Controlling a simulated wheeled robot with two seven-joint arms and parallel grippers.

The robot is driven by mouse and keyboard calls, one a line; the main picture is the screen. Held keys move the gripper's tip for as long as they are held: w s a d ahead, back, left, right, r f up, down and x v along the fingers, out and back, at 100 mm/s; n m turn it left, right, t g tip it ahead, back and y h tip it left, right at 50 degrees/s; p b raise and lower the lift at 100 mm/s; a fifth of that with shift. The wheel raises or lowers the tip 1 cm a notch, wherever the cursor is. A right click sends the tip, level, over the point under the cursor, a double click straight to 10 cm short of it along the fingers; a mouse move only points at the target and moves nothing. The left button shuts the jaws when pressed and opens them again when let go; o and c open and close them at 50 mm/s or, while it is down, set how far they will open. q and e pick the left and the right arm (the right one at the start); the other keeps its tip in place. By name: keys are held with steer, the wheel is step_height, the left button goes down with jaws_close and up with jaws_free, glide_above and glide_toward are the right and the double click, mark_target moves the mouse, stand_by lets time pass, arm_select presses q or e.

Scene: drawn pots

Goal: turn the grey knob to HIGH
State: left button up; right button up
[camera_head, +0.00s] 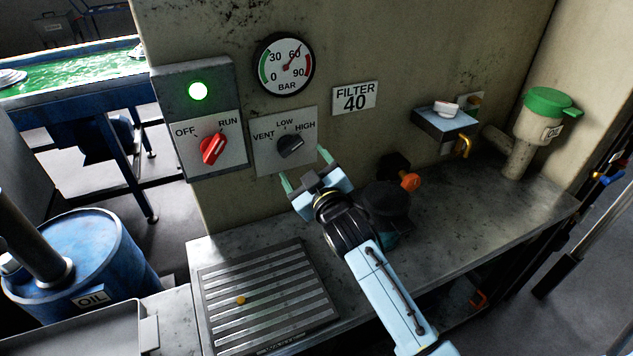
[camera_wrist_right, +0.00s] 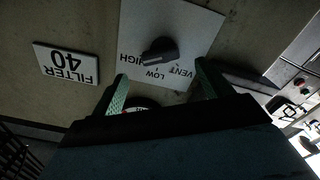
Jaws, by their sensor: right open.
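The grey knob (camera_head: 290,146) sits on a pale plate (camera_head: 264,158) on the wall, marked VENT, LOW and HIGH. Its long grip slants up to the right, and its upper end appears to point toward HIGH. My right gripper (camera_head: 304,168) is open and empty, just below and in front of the knob, apart from it. In the right wrist view, which is upside down, the knob (camera_wrist_right: 158,52) shows beyond the gap between the green fingertips (camera_wrist_right: 161,78). The knob is not between the fingers. My left gripper is out of view.
A red knob (camera_head: 213,148), between OFF and RUN and nearer RUN, is on a box with a lit green lamp (camera_head: 198,90). A gauge (camera_head: 284,65) hangs above. An orange-handled valve (camera_head: 409,181) is right of my gripper. A slatted grate (camera_head: 268,310) lies below.

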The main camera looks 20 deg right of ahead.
steer(key=s, duration=0.6)
steer(key=shift+s+d, duration=0.15)
steer(key=shift+s, duration=0.15)
